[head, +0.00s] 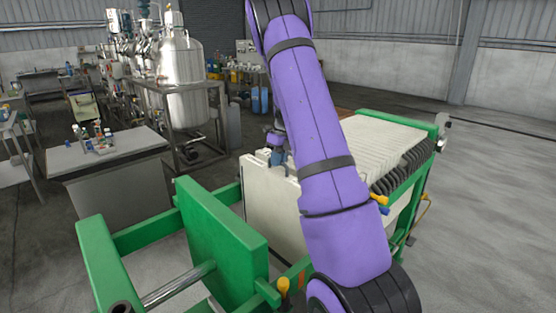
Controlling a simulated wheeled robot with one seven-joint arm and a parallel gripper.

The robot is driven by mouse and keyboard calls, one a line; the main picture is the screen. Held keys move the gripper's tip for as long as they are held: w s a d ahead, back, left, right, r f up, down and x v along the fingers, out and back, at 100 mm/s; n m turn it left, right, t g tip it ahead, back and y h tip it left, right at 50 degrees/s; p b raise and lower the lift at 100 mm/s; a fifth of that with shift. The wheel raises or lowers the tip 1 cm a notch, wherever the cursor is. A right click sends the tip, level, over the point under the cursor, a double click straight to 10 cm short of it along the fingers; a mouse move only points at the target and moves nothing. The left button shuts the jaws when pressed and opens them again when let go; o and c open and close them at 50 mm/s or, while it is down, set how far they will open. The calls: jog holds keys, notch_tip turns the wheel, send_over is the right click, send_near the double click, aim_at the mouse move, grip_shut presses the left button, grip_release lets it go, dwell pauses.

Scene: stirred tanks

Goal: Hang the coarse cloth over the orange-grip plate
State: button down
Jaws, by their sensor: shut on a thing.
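My gripper (277,142) shows only in part, as dark parts just left of my purple arm, which hides the rest. It is shut at the top of a pale off-white sheet (268,195), which looks like the coarse cloth. The sheet hangs upright between the green end plate and the plate stack; I cannot tell whether a plate stands right behind it. A yellow-orange grip (379,199) sticks out right of my arm, with a blue one (384,210) just below it. The plate that bears the orange grip is mostly hidden by my arm.
The press has a green frame (102,265), a thick green end plate (222,245) and a stack of white plates (385,145). Another yellow-orange knob (283,286) is at the near rail. A grey table (105,155) and a steel tank (183,80) stand behind. Floor at right is clear.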

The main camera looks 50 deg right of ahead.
jog(key=c, duration=1.1)
grip_release()
jog(key=shift+r, duration=0.1)
jog(key=v, duration=1)
jog(key=shift+d+r, duration=0.1)
jog(key=shift+r, duration=0.25)
